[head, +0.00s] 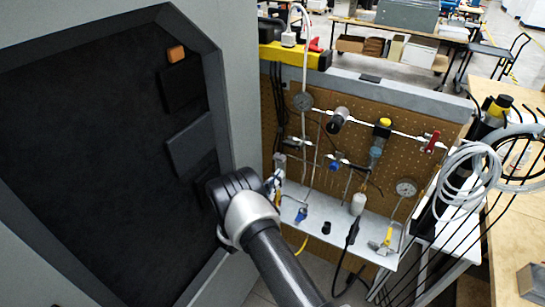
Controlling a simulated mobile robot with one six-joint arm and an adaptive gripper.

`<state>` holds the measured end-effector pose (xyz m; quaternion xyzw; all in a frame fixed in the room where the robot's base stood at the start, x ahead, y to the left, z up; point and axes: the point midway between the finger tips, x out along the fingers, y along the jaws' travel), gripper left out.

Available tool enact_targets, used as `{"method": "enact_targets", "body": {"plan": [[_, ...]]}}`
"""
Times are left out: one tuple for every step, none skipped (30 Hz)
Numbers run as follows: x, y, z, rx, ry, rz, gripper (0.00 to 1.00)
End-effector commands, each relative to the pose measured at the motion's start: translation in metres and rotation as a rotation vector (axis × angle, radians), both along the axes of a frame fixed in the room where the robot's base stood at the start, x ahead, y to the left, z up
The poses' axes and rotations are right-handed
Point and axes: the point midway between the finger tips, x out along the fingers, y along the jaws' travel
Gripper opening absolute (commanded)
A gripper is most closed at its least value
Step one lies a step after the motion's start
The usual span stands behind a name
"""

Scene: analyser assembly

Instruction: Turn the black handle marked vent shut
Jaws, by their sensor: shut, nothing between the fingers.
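No label reading vent is legible at this size, so I cannot tell which part is the black handle. Dark fittings show on the brown pegboard panel (405,160), one of them at the upper left of its pipework (292,144). A small black knob (326,228) sits low on the front of the metal shelf. My arm reaches up from the bottom to the panel's left edge. My gripper (274,182) is shut and empty there, small and partly hidden by my dark wrist. I cannot tell whether it touches any fitting.
A large grey cabinet with a dark recessed front (100,150) stands close on the left. Gauges (405,187), a red lever (433,141), a yellow-handled valve (384,240) and hanging tubes crowd the panel. Coiled hoses (468,180) hang at right, beside a wooden table (518,240).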

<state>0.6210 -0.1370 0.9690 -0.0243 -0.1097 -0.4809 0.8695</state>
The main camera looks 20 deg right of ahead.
Motion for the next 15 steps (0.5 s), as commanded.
{"method": "enact_targets", "body": {"plan": [[0.001,0.006,-0.012,-0.023,0.017,0.033,0.0],[0.002,0.009,-0.017,-0.034,0.022,0.049,0.0],[0.003,0.012,-0.022,-0.046,0.027,0.068,0.0],[0.004,0.014,-0.025,-0.052,0.03,0.078,0.0],[0.004,0.015,-0.028,-0.056,0.033,0.086,0.0],[0.006,0.015,-0.029,-0.06,0.033,0.092,0.0],[0.006,0.015,-0.029,-0.062,0.034,0.094,0.0],[0.008,0.013,-0.029,-0.062,0.033,0.095,0.0],[0.01,0.011,-0.028,-0.062,0.032,0.095,0.0],[0.012,0.008,-0.028,-0.062,0.032,0.095,0.0],[0.014,0.004,-0.027,-0.062,0.032,0.094,0.0],[0.018,-0.001,-0.025,-0.061,0.032,0.092,0.0],[0.021,-0.005,-0.024,-0.061,0.033,0.092,0.0],[0.025,-0.01,-0.023,-0.061,0.033,0.092,0.0],[0.03,-0.017,-0.021,-0.061,0.03,0.091,0.0]]}}
